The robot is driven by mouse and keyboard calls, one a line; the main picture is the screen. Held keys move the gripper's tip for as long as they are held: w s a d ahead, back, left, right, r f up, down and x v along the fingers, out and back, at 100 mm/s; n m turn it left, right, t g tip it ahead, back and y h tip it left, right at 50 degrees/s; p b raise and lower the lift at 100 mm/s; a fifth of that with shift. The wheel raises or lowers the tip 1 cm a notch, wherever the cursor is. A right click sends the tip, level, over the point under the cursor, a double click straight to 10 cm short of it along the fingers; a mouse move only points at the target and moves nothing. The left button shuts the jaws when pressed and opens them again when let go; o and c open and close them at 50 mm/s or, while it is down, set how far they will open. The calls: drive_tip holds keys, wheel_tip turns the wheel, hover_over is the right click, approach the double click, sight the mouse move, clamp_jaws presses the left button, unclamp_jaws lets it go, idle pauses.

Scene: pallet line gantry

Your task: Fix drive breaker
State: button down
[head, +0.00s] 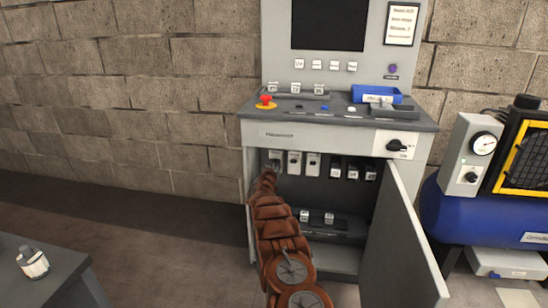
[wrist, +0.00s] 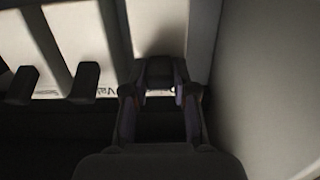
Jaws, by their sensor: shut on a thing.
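The control cabinet (head: 330,133) stands against the wall with its lower door (head: 400,245) open to the right. Inside is a row of breakers. Three at the left, including the middle one (head: 294,162), have white faces; the group at the right (head: 352,171) sits apart with black levers low. My gripper (head: 269,169) reaches to the leftmost breaker (head: 275,156), beside the cabinet's side wall. In the wrist view my gripper (wrist: 159,100) is shut on a dark lever, which its fingers mostly hide. Two more black levers (wrist: 85,82) show to its left.
A pale wall (wrist: 265,80) stands close beside my gripper in the wrist view. A blue compressor (head: 450,220) is right of the cabinet. A grey table (head: 50,280) is front left.

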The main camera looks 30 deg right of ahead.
drive_tip(key=shift+r+g+y+p, duration=0.3)
drive_tip(key=shift+g+y+p, duration=0.25)
drive_tip(key=shift+p, duration=2.15)
drive_tip(key=c, duration=0.9)
unclamp_jaws()
drive_tip(key=shift+s+a+r, duration=0.1)
